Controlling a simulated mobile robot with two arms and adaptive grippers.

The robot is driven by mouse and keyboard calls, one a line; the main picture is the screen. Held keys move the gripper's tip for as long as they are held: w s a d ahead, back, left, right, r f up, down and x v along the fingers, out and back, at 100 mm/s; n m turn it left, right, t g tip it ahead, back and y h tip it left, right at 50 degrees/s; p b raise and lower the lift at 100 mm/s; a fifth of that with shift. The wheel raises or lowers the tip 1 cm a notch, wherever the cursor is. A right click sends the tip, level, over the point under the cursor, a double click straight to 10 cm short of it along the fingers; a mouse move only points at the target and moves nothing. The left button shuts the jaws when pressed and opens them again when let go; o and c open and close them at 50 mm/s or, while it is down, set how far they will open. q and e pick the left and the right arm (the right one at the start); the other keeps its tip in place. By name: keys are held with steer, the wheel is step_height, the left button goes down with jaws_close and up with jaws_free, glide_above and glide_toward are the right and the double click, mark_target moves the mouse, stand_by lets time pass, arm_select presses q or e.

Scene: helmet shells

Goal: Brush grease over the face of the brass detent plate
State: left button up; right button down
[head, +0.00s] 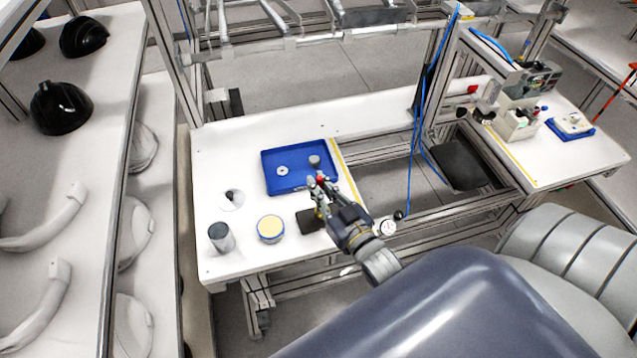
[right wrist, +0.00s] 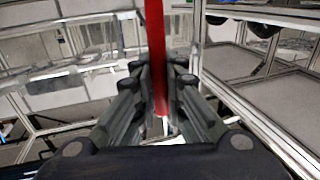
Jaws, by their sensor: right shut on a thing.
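My right gripper (head: 319,188) is over the near right side of the blue tray (head: 291,189). It is shut on a thin red handle (right wrist: 157,55), which stands up between the fingers in the right wrist view; I take it for the brush. Its bristles are hidden. A round tub with a pale yellow top (head: 270,228), seemingly the grease, stands in front of the tray. In the tray lie a pale ring-like disc (head: 282,171) and a small grey round piece (head: 314,161). I cannot tell which thing is the brass detent plate. My left gripper is not in view.
A grey cylinder (head: 221,237) stands at the table's front left. A white disc with a dark knob (head: 231,198) lies behind it. A dark block (head: 309,220) is beside the tub, close to my right gripper. The white table (head: 232,147) is clear at the back left.

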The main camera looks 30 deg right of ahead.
steer(key=shift+s+d+p, duration=0.25)
steer(key=shift+s+p, duration=0.05)
steer(key=shift+s, duration=0.15)
steer(key=shift+s+d, duration=0.2)
steer(key=shift+d, duration=0.45)
steer(key=shift+w+d+p, duration=0.25)
steer(key=shift+d+p, duration=0.1)
steer(key=shift+p, duration=0.1)
steer(key=shift+w+d, duration=0.15)
steer(key=shift+w, duration=0.2)
steer(key=shift+w+f, duration=0.1)
steer(key=shift+w, duration=0.2)
steer(key=shift+w, duration=0.1)
steer(key=shift+w+a+p, duration=0.25)
steer(key=shift+a+p, duration=0.05)
steer(key=shift+a, duration=0.05)
steer(key=shift+w+a, duration=0.1)
steer(key=shift+a, duration=0.15)
steer(key=shift+a, duration=0.35)
